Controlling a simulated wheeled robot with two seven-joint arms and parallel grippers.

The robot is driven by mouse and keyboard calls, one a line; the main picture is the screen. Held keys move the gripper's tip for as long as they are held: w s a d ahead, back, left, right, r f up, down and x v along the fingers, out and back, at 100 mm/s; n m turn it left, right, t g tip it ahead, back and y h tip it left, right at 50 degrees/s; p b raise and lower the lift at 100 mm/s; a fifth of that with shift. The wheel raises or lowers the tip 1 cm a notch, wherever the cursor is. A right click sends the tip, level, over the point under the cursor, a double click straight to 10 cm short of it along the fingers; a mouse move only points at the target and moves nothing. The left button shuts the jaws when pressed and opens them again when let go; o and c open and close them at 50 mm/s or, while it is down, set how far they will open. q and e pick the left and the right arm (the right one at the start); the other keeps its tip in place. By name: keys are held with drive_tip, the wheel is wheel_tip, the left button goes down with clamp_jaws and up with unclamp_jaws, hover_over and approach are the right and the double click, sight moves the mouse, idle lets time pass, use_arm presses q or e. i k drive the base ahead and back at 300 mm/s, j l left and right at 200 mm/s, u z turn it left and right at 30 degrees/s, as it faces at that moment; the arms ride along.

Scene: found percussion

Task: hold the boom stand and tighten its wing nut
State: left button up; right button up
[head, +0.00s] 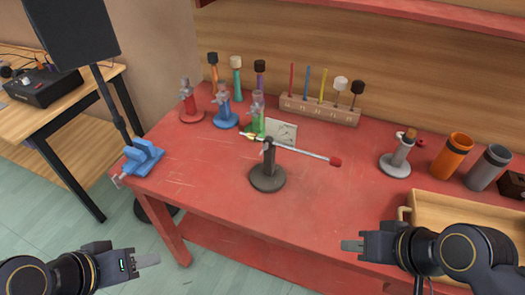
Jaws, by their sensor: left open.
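The boom stand (267,179) stands upright near the middle of the red bench, with a dark round base and a short dark post. The wing nut is too small to make out clearly at the post top. My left gripper (147,259) is open and empty, off the bench's front left, well apart from the stand. My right gripper (352,246) is near the bench's front edge, right of and nearer than the stand. It is seen edge-on and touches nothing visible.
Red (188,108), blue (226,115) and green (257,120) stands are behind the boom stand. A mallet rack (320,110) is at the back. A blue vise (143,157) is at the left edge. Cups (452,157) and a wooden tray (450,205) are right. The bench's front middle is clear.

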sight(265, 147)
drive_tip(key=j+z, duration=0.15)
drive_tip(key=z, duration=1.05)
drive_tip(key=k+j+z, duration=0.1)
drive_tip(key=j+z, duration=0.3)
drive_tip(key=k+j+z, duration=0.2)
drive_tip(key=j+z, duration=0.2)
drive_tip(key=k+j+z, duration=0.2)
drive_tip(key=z, duration=0.15)
drive_tip(key=k+j, duration=0.15)
drive_tip(key=j, duration=0.2)
drive_tip(key=k+j+z, duration=0.1)
drive_tip(key=j, duration=0.3)
drive_tip(key=k+j, duration=0.15)
drive_tip(key=j, duration=0.2)
drive_tip(key=k+j, duration=0.15)
drive_tip(key=j, duration=0.2)
drive_tip(key=j+z, duration=0.05)
